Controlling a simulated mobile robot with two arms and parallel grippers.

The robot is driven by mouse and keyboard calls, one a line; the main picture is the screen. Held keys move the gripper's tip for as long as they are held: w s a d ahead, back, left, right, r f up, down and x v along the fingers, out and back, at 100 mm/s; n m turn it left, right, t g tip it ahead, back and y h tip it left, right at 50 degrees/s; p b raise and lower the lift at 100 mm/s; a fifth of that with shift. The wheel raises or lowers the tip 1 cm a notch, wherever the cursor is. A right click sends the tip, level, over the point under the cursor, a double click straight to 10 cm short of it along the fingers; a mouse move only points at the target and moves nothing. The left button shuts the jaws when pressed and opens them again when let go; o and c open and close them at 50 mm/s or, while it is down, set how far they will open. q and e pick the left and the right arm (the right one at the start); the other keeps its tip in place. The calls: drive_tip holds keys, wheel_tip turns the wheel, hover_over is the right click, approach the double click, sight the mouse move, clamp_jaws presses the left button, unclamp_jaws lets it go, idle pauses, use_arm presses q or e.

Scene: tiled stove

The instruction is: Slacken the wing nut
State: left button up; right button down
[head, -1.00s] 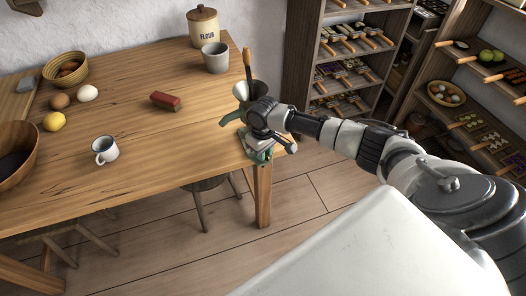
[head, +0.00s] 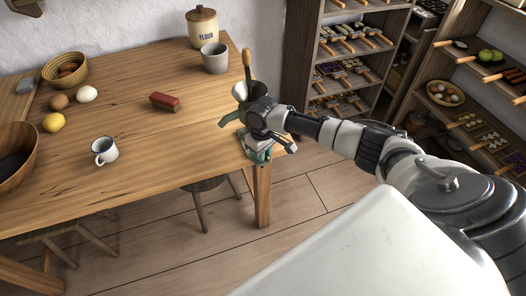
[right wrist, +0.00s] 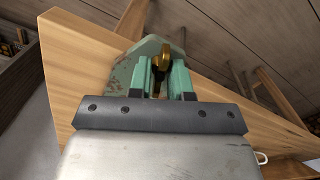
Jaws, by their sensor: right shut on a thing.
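A green grinder (head: 229,118) with a grey hopper and an upright wooden handle (head: 247,58) is mounted at the table's near right corner. The right wrist view shows a green metal part (right wrist: 125,72) against the table edge and the brass wing nut (right wrist: 183,55) in front of it. My right gripper (right wrist: 162,78) is shut on the wing nut, with its teal fingers on either side. In the head view my right wrist covers part of the grinder, and the wing nut cannot be made out. My left gripper is in neither current view.
The wooden table (head: 180,135) carries a white mug (head: 104,151), a red block (head: 165,101), a flour jar (head: 202,28) and a grey cup (head: 215,58). A stool (head: 210,184) stands under it. Shelves (head: 345,60) stand behind my right arm.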

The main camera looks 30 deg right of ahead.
drive_tip(key=shift+s+a+f, duration=0.2)
drive_tip(key=shift+a, duration=0.2)
idle(0.5)
drive_tip(key=c, duration=1.3)
unclamp_jaws()
drive_tip(key=shift+o, duration=0.2)
drive_tip(key=shift+r, duration=0.1)
drive_tip(key=shift+w+d+r, duration=0.1)
drive_tip(key=shift+r, duration=0.4)
wheel_tip(320, 180, up, 10)
drive_tip(key=shift+f, duration=0.1)
